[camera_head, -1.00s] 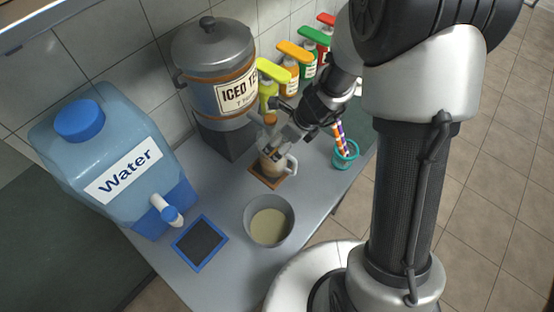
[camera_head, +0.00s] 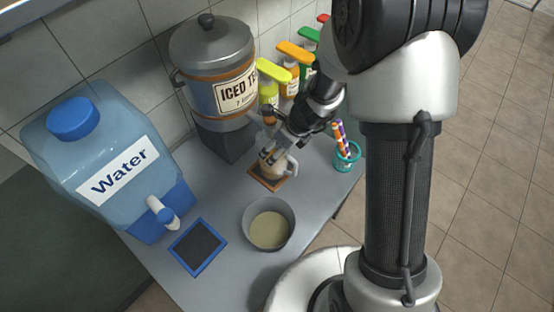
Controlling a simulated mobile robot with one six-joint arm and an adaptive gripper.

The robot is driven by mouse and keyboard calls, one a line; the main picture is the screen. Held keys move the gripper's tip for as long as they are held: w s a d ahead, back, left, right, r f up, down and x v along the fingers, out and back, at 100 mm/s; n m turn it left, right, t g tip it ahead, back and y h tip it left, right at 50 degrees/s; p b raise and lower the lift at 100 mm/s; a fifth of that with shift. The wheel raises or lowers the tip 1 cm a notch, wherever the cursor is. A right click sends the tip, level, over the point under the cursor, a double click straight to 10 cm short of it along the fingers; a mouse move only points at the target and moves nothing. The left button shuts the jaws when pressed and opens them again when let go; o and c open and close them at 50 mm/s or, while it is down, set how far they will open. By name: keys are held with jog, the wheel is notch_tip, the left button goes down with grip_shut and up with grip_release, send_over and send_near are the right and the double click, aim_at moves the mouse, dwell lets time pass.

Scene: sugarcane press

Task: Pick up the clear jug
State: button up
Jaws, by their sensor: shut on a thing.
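The clear jug (camera_head: 273,167) stands on a small brown-framed mat (camera_head: 258,182), in front of the iced tea dispenser. It looks see-through, with a pale handle on its right side. My gripper (camera_head: 270,150) reaches down from the upper right and is shut on the jug near its top. The fingers and my wrist partly hide the jug's rim. The jug looks upright, and I cannot tell whether it touches the mat.
The iced tea dispenser (camera_head: 214,72) stands behind. A blue water container (camera_head: 105,160) is at the left, with a blue-framed mat (camera_head: 178,258) below its tap. A grey bowl (camera_head: 284,222) is in front. A teal cup (camera_head: 346,158) with striped straws and several syrup bottles (camera_head: 268,92) stand right.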

jog(key=c, duration=0.9)
jog(key=shift+c, duration=0.6)
jog(key=shift+r, duration=0.2)
